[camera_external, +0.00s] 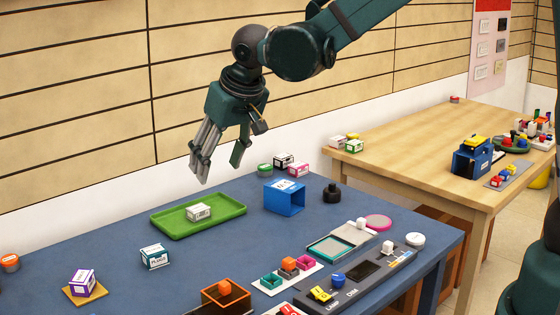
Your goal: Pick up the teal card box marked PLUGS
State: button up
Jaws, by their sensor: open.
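The teal and white card box (155,257) stands on the blue table (110,225) at the left, in front of the green tray; its small print looks like PLUGS. My gripper (219,167) is open and empty. It hangs in the air above the back of the table, above and to the right of the teal box and apart from it.
A green tray (168,229) holds a white box (198,212). A purple and white box (82,282) sits on an orange mat. A blue open box (284,197), black knob (332,193) and control panel (360,270) stand to the right. Table around the teal box is clear.

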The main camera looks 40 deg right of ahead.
send_near(154, 250)
jog(key=shift+w+a+f+g, duration=0.2)
jog(key=shift+w+f+g, duration=0.15)
jog(key=shift+f, duration=0.1)
jog(key=shift+f, duration=0.1)
jog(key=shift+b+x, duration=0.35)
jog(key=shift+x, duration=0.85)
jog(key=shift+w+f, duration=0.1)
jog(key=shift+b+x, duration=0.4)
jog(key=shift+x, duration=2.05)
jog(key=shift+w+d, duration=0.1)
jog(key=shift+d, duration=0.05)
jog(key=c, duration=1)
